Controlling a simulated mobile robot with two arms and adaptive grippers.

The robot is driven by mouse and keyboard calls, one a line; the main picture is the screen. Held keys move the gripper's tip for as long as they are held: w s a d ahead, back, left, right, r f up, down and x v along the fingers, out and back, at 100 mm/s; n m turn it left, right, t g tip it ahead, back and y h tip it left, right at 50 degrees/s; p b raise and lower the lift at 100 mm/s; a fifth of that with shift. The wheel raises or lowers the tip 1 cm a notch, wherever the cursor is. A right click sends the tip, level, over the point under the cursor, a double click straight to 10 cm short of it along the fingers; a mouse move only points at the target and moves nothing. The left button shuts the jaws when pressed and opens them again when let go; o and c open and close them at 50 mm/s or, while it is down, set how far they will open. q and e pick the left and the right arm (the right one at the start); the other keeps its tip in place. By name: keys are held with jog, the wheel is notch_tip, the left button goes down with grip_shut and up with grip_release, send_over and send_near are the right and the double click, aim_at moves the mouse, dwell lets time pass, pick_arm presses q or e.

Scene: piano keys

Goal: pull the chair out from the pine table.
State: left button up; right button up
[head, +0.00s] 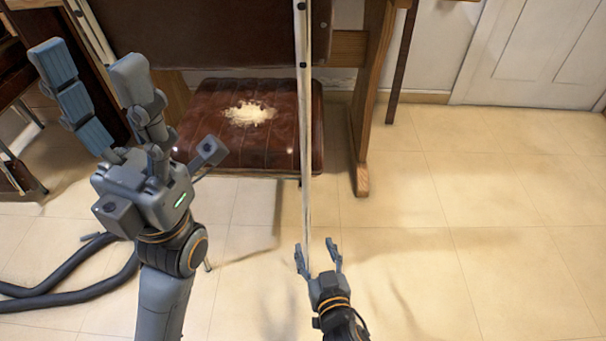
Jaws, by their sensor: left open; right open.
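The chair has a brown leather seat (255,150) with a torn patch of white stuffing. A slim pale metal post (304,110) with screws runs down its right side, and a similar post shows at the upper left. The pine table's wooden leg (360,150) stands right of the seat, with a short wooden rail near the top. My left gripper (92,65) is open and empty, raised with its fingers on either side of the left post in the picture; contact cannot be told. My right gripper (315,248) is open, its left finger close to the lower right post.
A dark hose (75,285) curves over the tiled floor at the lower left. Dark wooden furniture (15,75) stands at the left edge. A white door (540,50) is at the upper right. The floor (480,220) on the right is clear.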

jog(key=f+v, duration=0.1)
jog(key=v, duration=0.6)
jog(key=shift+s+f, duration=0.3)
jog(key=shift+s, duration=0.25)
jog(key=shift+d, duration=0.15)
